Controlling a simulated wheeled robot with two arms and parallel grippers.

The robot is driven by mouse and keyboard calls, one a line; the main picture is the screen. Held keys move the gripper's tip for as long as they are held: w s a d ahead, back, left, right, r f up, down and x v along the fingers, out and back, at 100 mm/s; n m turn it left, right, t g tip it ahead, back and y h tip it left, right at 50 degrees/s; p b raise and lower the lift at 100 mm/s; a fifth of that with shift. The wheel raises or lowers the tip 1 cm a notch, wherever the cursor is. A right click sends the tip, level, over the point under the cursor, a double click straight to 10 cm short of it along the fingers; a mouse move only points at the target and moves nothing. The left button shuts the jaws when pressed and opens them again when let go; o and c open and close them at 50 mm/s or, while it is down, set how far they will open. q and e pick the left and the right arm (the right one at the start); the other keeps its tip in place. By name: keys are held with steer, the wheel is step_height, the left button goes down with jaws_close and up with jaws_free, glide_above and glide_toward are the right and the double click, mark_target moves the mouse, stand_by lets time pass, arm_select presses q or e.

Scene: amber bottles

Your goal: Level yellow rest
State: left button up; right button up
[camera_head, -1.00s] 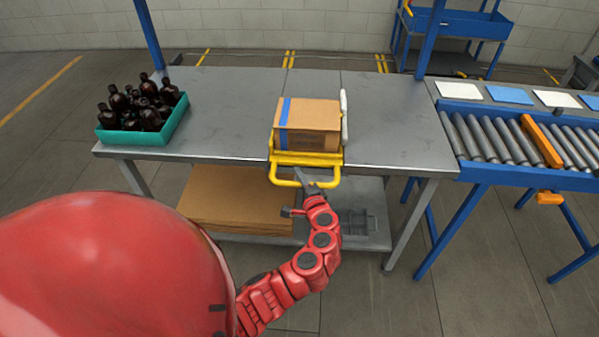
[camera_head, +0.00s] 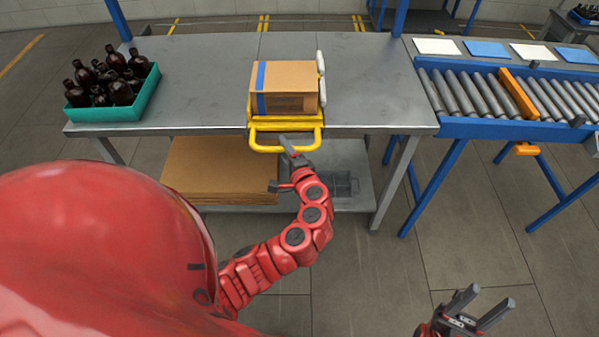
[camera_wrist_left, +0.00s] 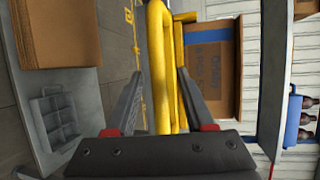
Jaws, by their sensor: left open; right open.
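The yellow rest (camera_head: 286,121) is at the front edge of the grey workbench, with a looped yellow handle reaching out past the edge. A cardboard box (camera_head: 288,82) with a blue tape stripe sits on it; I cannot tell how far the rest is tilted. My left gripper (camera_head: 282,165) is at the handle, open. In the left wrist view its fingers (camera_wrist_left: 158,75) stand on either side of the yellow bars (camera_wrist_left: 165,70), with gaps showing. The box (camera_wrist_left: 212,70) is behind them. My right gripper (camera_head: 489,299) is open and empty over the floor, lower right.
A teal crate (camera_head: 140,101) of amber bottles (camera_head: 108,78) stands at the bench's left. Cardboard sheets (camera_head: 215,168) and a grey tray (camera_head: 340,184) lie on the lower shelf. A roller conveyor (camera_head: 480,95) adjoins at right. The bench top (camera_head: 375,90) right of the box is clear.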

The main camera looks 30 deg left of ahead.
arm_select(q)
steer(key=v, duration=1.3)
steer(key=shift+s+d+b, duration=0.15)
steer(key=shift+s+b, duration=0.05)
steer(key=shift+b, duration=0.1)
